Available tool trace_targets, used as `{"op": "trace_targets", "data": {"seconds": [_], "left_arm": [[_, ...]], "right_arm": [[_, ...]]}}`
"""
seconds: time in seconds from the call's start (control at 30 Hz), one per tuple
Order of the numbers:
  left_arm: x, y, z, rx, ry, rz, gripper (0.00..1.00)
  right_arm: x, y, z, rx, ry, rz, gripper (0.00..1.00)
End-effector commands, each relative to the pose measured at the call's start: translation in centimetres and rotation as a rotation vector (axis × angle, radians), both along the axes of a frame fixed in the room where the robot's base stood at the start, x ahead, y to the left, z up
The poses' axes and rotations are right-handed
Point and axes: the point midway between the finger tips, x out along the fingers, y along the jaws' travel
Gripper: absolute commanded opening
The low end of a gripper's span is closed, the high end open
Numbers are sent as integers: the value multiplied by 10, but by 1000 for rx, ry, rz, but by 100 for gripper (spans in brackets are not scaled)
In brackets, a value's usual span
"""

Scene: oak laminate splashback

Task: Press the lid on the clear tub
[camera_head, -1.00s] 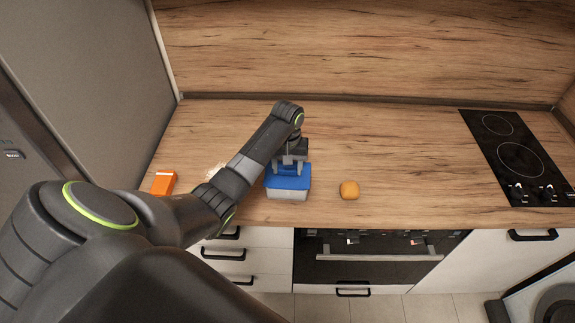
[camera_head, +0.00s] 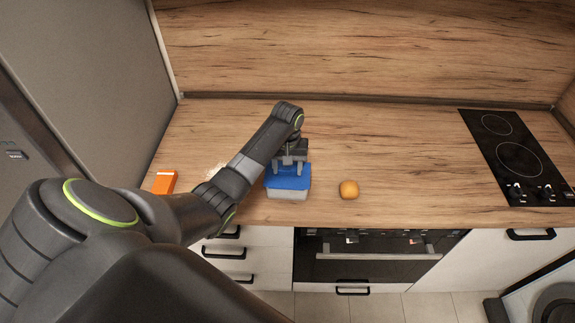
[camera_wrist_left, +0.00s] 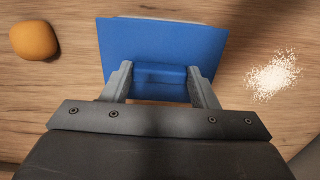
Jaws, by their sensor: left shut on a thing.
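The clear tub (camera_head: 288,195) stands upright on the wooden counter. The blue lid (camera_head: 289,179) lies over its top, and from here I cannot tell whether its edges are fully seated. My left gripper (camera_head: 290,167) comes down from above and is shut on the lid. In the left wrist view the gripper (camera_wrist_left: 163,84) has one finger on each side of the raised handle of the lid (camera_wrist_left: 163,40). The tub is almost wholly hidden under the lid in that view. My right gripper is not in view.
An orange-yellow rounded object (camera_head: 349,190) sits right of the tub. An orange box (camera_head: 164,182) lies at the left. A patch of white grains (camera_wrist_left: 272,75) is on the counter beside the lid.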

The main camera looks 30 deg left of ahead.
Motion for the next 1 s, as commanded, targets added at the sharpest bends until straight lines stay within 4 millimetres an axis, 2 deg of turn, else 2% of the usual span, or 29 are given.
{"op": "trace_targets", "data": {"seconds": [1.0], "left_arm": [[0, 0, -7, 0, 0, 0, 32]], "right_arm": [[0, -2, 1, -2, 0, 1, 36]]}}
